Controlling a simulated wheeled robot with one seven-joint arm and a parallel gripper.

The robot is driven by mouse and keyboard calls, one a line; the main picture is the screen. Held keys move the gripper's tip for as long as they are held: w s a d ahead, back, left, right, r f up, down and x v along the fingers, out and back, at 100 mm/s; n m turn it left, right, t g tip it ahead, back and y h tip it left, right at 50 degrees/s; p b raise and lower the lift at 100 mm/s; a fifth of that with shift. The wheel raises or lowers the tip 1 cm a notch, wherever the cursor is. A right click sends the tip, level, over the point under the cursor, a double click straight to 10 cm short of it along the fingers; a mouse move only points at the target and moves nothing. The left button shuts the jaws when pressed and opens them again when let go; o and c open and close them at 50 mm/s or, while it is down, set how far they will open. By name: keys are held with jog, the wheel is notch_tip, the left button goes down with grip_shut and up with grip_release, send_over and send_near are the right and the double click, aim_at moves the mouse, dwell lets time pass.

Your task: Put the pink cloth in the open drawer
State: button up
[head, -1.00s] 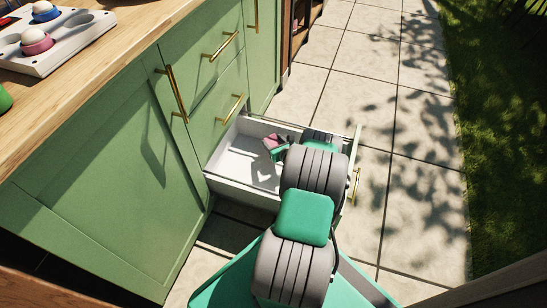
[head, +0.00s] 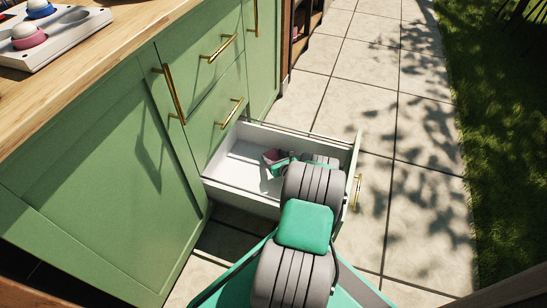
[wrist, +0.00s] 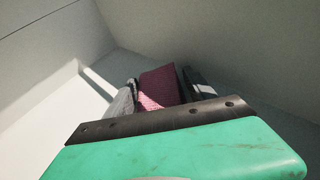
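The pink cloth (head: 270,156) shows in the head view inside the open drawer (head: 228,192), near its far side. In the wrist view the cloth (wrist: 159,88) stands between the two fingers of my gripper (wrist: 160,92), which appear closed on it from both sides. My gripper (head: 280,165) is low inside the drawer, among its white walls. Whether the cloth touches the drawer floor cannot be made out. My arm hides the right part of the drawer.
Green cabinet fronts with brass handles (head: 218,47) stand left of and behind the drawer. Paved ground (head: 420,130) to the right is clear.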

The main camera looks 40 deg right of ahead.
jog(key=shift+o, duration=1.4)
jog(key=shift+s+a+f, duration=0.2)
jog(key=shift+a+f, duration=0.05)
jog(key=shift+f, duration=0.1)
jog(key=shift+a+f, duration=0.1)
jog(key=shift+a, duration=0.1)
jog(key=shift+s+r, duration=0.15)
jog(key=shift+r, duration=0.25)
jog(key=p+v, duration=0.1)
jog(key=v, duration=0.1)
jog(key=p+v, duration=0.1)
jog(key=v, duration=0.1)
jog(key=p+v, duration=0.1)
jog(key=v, duration=0.2)
jog(key=shift+r+p, duration=0.3)
jog(key=shift+p, duration=0.05)
